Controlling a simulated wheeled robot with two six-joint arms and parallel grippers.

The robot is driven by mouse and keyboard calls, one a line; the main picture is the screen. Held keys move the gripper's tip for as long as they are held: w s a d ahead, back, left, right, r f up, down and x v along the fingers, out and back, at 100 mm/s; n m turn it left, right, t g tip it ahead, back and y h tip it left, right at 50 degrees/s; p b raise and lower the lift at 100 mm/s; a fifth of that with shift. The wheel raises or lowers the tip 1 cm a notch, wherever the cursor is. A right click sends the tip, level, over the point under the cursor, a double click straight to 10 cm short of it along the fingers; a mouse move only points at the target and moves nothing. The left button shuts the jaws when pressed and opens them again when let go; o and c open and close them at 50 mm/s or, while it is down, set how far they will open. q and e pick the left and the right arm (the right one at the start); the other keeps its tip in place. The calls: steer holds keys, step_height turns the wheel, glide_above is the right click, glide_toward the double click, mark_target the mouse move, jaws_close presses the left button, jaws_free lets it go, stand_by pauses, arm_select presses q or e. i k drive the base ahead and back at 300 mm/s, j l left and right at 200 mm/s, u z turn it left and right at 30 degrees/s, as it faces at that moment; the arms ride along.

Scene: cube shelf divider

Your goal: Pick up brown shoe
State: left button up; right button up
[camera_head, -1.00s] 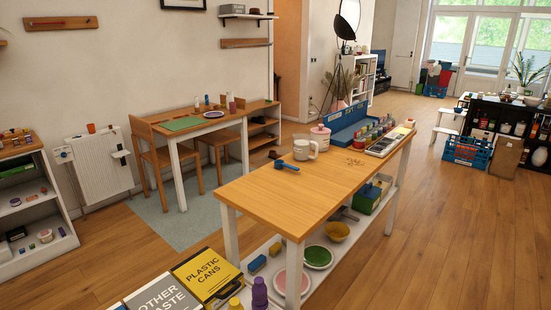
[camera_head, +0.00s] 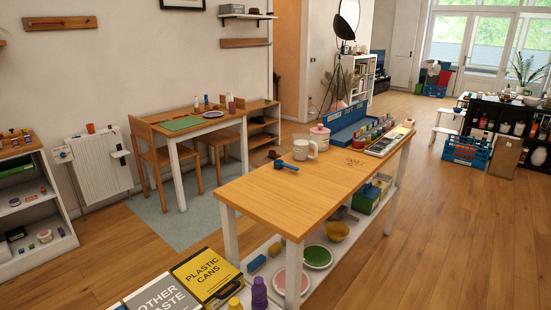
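No shape shows clearly enough for me to name it as the brown shoe. A small dark brown object (camera_head: 273,154) shows just past the far left edge of the wooden table, near the low shelf unit. It is too small to tell whether it is a shoe. Neither of my grippers is in view.
A long wooden table (camera_head: 285,205) fills the middle, with a blue scoop (camera_head: 285,166), a mug (camera_head: 303,149) and a pink pot (camera_head: 320,137). A desk with chairs (camera_head: 162,160) stands behind left. Bins (camera_head: 205,277) stand in front. The floor at right (camera_head: 450,240) is clear.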

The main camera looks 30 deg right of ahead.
mark_target(272, 154)
steer(key=l+z, duration=0.1)
steer(key=l, duration=0.15)
steer(key=i+l+z, duration=0.3)
steer(key=l+z, duration=0.25)
steer(key=i+l+z, duration=0.3)
steer(key=l+z, duration=0.15)
steer(key=i+l+z, duration=0.7)
steer(key=z, duration=0.2)
steer(key=i+l+z, duration=0.2)
steer(key=i, duration=0.65)
steer(key=i+z, duration=0.15)
steer(key=i, duration=2.4)
steer(key=i+u, duration=0.15)
steer(key=i, duration=0.45)
steer(key=i+l+u, duration=0.15)
steer(key=i, duration=0.4)
steer(key=i+l+u, duration=0.2)
steer(key=i, duration=0.35)
steer(key=i+j+u, duration=0.2)
steer(key=i+u, duration=0.25)
steer(key=i+j+u, duration=0.15)
steer(key=i+u, duration=0.15)
steer(key=u, duration=0.2)
steer(key=i+u, duration=0.45)
steer(key=i+l+u, duration=0.25)
steer(key=u, duration=0.2)
steer(key=i+j, duration=0.15)
steer(key=i, duration=0.75)
steer(key=i+j, duration=0.15)
steer(key=i, duration=0.7)
